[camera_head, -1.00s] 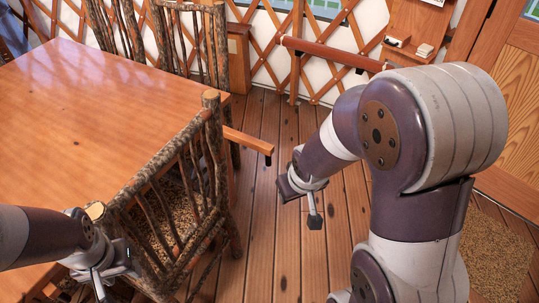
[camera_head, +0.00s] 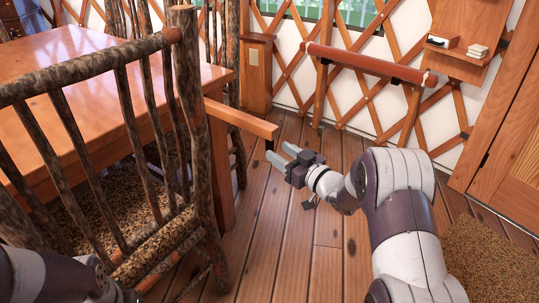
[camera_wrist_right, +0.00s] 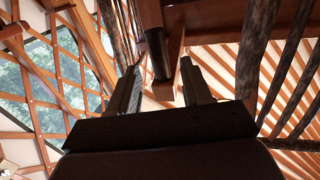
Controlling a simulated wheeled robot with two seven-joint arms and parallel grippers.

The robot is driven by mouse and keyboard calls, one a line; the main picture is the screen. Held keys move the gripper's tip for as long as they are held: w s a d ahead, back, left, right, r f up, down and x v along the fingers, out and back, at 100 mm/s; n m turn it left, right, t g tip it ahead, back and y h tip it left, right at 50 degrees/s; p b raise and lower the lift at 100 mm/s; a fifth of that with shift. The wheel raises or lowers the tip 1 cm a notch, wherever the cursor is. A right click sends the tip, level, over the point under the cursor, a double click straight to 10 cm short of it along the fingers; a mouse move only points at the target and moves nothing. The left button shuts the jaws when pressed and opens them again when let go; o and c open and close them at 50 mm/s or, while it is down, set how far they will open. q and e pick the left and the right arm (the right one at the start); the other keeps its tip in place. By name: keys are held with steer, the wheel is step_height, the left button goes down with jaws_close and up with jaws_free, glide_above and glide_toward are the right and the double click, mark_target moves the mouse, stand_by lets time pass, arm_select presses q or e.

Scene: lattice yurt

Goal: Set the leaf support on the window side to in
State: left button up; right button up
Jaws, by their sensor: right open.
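The leaf support (camera_head: 240,118) is a wooden bar sticking out from under the table (camera_head: 110,65) toward the window side. A dark peg (camera_head: 269,144) hangs below its outer end. My right gripper (camera_head: 281,155) is open, with its fingertips close to the peg and just below the bar's end. In the right wrist view, looking upward, the dark peg (camera_wrist_right: 157,55) appears between the two spread fingers (camera_wrist_right: 160,88). Contact cannot be told. My left arm shows at the bottom left; its gripper is out of sight.
A branch-framed chair (camera_head: 195,120) stands close in front of the table, left of the support. A wooden rail (camera_head: 365,64) stands before the lattice wall. A small wooden cabinet (camera_head: 257,75) is behind the support. Plank floor (camera_head: 320,225) is clear around my right gripper.

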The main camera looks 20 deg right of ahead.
mark_target(273, 148)
steer(key=b+x, duration=0.1)
steer(key=x, duration=0.3)
steer(key=shift+w+a+f, duration=0.15)
steer(key=shift+w, duration=0.1)
steer(key=shift+w+a, duration=0.15)
steer(key=shift+w, duration=0.1)
arm_select(q)
step_height(273, 148, down, 2)
